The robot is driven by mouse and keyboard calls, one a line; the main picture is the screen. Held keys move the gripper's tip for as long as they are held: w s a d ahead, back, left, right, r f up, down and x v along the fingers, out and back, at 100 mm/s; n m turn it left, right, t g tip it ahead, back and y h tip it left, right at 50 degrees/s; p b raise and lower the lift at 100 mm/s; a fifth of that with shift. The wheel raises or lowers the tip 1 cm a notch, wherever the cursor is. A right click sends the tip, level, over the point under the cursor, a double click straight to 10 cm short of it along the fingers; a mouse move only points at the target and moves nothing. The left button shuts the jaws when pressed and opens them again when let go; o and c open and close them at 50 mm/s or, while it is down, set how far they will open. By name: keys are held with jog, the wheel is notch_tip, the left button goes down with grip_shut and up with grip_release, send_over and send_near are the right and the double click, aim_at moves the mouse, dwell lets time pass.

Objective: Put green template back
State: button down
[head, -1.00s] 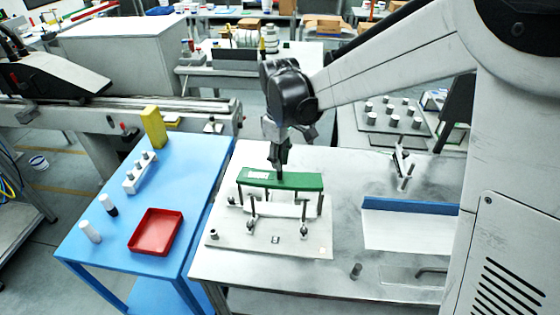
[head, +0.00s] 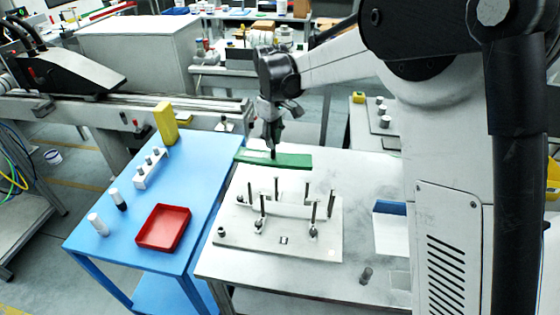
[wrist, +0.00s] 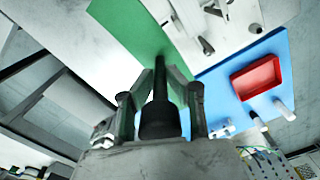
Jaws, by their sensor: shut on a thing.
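The green template (head: 290,160) is a long flat green bar with a pale label near its left end. My gripper (head: 273,150) is shut on it from above. The template hangs above the far part of the white table, behind the fixture plate. In the wrist view the green template (wrist: 130,25) runs past the fingers (wrist: 160,85), which close on a dark knob. The fixture plate (head: 250,243) carries several upright pins, and nothing green rests on them.
A blue table (head: 150,205) at left bears a red tray (head: 163,228), a yellow block (head: 165,122), a white peg rack (head: 150,168) and loose cylinders. A blue-topped white holder (head: 390,225) is partly hidden by my body at right.

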jog(key=w+a+f+b, duration=0.2)
jog(key=w+a+f, duration=0.1)
jog(key=w+a, duration=0.55)
jog(key=shift+w+d+f+p, duration=0.7)
jog(key=shift+w+d+f, duration=0.9)
jog(key=shift+f, duration=0.2)
jog(key=shift+w+d+f+p, duration=0.65)
jog(key=shift+w+d+f, duration=0.8)
jog(key=shift+w+f, duration=0.25)
jog(key=shift+w+d+f+p, duration=0.7)
jog(key=shift+w+d+f, duration=0.9)
jog(key=shift+f, duration=0.45)
jog(key=shift+f, duration=0.2)
jog(key=c, duration=1.7)
grip_release()
jog(key=shift+r, duration=0.15)
